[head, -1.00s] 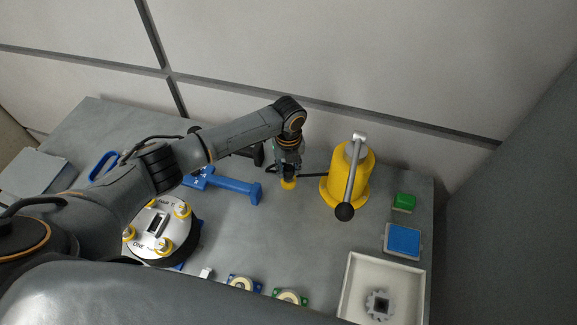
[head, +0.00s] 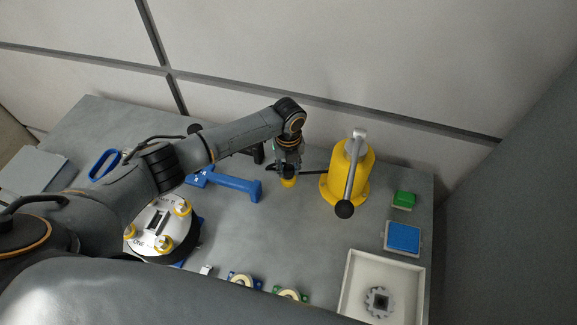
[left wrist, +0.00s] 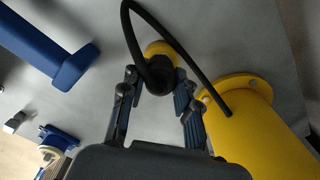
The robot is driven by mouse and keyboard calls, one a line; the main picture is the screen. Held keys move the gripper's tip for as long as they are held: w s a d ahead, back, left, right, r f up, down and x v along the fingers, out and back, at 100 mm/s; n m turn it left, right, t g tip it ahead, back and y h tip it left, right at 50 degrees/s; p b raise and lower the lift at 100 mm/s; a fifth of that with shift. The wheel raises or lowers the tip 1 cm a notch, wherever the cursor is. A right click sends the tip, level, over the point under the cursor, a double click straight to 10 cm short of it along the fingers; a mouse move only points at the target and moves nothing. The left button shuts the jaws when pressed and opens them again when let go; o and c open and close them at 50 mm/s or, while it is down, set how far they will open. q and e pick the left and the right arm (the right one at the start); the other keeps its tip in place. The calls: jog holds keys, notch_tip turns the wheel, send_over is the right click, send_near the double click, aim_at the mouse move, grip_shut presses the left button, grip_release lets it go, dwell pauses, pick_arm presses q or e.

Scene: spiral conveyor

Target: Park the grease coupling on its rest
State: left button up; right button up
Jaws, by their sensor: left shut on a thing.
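My left gripper (head: 287,170) hangs from above, left of the yellow grease pump (head: 356,176). It is shut on the grease coupling (left wrist: 160,76), a dark round piece with a black hose (left wrist: 138,40) that loops across the left wrist view towards the pump. A yellow round part (head: 288,182) shows just below the fingertips, and in the left wrist view (left wrist: 158,48) behind the coupling. I cannot tell whether this yellow part belongs to the coupling or is its rest, nor whether it touches the table. My right gripper is not in view.
The pump's lever with a black knob (head: 344,210) leans to the front. A blue T-shaped piece (head: 235,186) lies left of my gripper. A round flange with yellow-ringed bolts (head: 160,222) is at left. Green (head: 404,199) and blue (head: 404,237) blocks and a white tray (head: 348,285) are at right.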

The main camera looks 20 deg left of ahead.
aim_at(288, 167)
pick_arm(q)
jog(key=o, duration=1)
jog(key=shift+f, duration=0.1)
jog(key=shift+o, duration=0.2)
notch_tip(288, 167, up, 12)
